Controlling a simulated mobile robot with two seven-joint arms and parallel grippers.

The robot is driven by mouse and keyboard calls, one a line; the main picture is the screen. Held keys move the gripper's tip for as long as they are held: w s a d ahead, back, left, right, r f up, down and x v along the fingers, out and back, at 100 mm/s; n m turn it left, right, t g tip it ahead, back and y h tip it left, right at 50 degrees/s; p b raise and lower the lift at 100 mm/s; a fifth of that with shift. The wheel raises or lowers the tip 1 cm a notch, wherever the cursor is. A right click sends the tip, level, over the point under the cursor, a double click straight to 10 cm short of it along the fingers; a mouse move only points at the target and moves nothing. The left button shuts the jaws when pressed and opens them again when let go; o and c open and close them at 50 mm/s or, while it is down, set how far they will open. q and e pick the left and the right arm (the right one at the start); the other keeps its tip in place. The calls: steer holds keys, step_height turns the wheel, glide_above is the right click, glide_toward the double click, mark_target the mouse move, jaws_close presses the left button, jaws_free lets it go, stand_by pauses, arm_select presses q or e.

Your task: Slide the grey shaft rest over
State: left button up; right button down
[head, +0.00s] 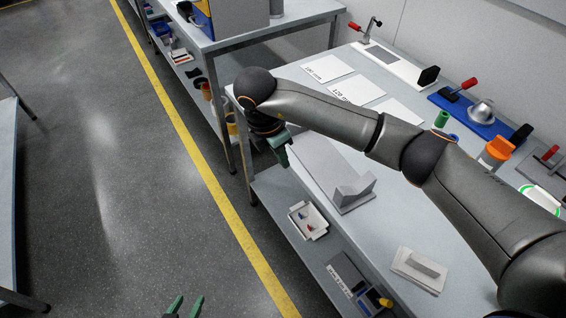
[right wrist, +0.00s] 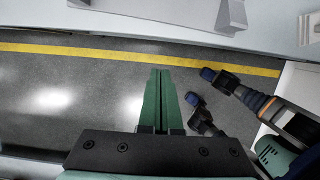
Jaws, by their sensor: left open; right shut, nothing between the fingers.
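The grey shaft rest (head: 352,190), a long flat base with a raised notched block at its near end, sits on the workbench (head: 385,222) close to its left edge. Part of what looks like the same rest shows at the top of the right wrist view (right wrist: 231,14). My right gripper (head: 282,152) is shut and empty, at the bench's left edge beside the far end of the base; whether it touches the rest cannot be told. In the right wrist view its green fingers (right wrist: 161,100) are together over the floor. My left gripper (head: 184,308) is open and empty, low over the floor.
A light grey block on a plate (head: 418,268) lies nearer on the bench. White sheets (head: 328,68), a blue fixture (head: 478,112) and an orange-topped jar (head: 496,150) stand further back and right. A lower shelf holds a white tray (head: 308,220). The floor at left is clear.

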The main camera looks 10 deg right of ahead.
mark_target(333, 160)
steer(key=d+f, duration=0.2)
steer(key=f, duration=0.1)
steer(key=w+d+f+p, duration=0.1)
steer(key=f, duration=0.2)
steer(key=w+d+f, duration=0.1)
steer(key=d+f, duration=0.1)
steer(key=f, duration=0.1)
steer(key=shift+d+f, duration=0.15)
steer(key=shift+d, duration=0.4)
steer(key=w+d, duration=0.1)
steer(key=d, duration=0.1)
steer(key=w+d+b, duration=0.1)
steer(key=d, duration=0.2)
steer(key=w+d+b, duration=0.1)
steer(key=d, duration=0.2)
steer(key=shift+w+d+f, duration=0.1)
steer(key=shift+w+d, duration=0.15)
steer(key=shift+d, duration=0.25)
steer(key=shift+a, duration=0.1)
